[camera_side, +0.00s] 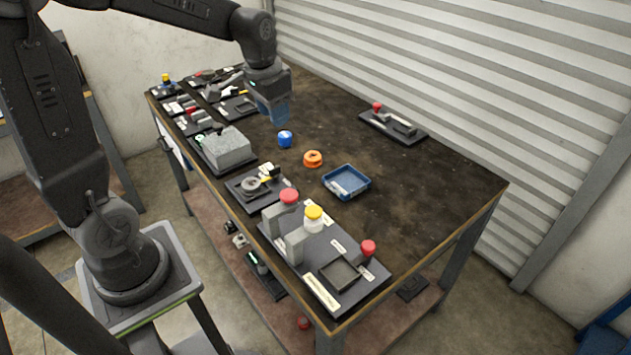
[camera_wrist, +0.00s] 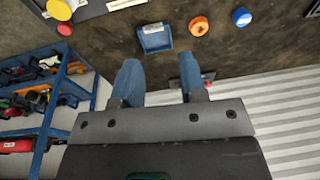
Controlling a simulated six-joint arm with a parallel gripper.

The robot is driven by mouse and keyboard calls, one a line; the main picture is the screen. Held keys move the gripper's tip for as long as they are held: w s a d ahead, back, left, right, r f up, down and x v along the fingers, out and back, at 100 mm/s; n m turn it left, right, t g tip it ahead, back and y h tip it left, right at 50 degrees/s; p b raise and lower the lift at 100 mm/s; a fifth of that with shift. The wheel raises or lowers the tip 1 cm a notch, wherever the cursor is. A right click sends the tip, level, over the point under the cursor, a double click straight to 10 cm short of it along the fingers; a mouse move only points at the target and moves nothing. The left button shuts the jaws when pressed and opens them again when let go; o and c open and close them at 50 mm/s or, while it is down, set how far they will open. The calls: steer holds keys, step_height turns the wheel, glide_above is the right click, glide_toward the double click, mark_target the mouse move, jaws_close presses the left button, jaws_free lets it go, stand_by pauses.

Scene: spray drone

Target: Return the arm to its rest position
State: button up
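My gripper (camera_side: 270,112) hangs from my bent arm above the far left part of the dark workbench (camera_side: 425,170). Its two blue-tipped fingers show in the wrist view (camera_wrist: 160,80), spread apart with nothing between them, so it is open and empty. It appears clear of the bench top. The exact height above the bench is hard to tell.
A blue cap (camera_side: 285,139), an orange ring (camera_side: 313,158) and a blue tray (camera_side: 346,182) are near the bench middle. Black fixture boards line the near edge. A board with a red knob (camera_side: 377,106) lies at the back. The right bench area is clear.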

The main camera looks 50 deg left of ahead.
steer(key=s+d+r+t, duration=0.2)
steer(key=s+d, duration=0.4)
steer(key=s, duration=0.1)
steer(key=s+d+r+t, duration=0.1)
steer(key=s+d+r, duration=0.1)
steer(key=s+d, duration=0.4)
steer(key=shift+s+r+t+h, duration=0.3)
steer(key=shift+s+r+t, duration=0.1)
steer(key=shift+s, duration=0.7)
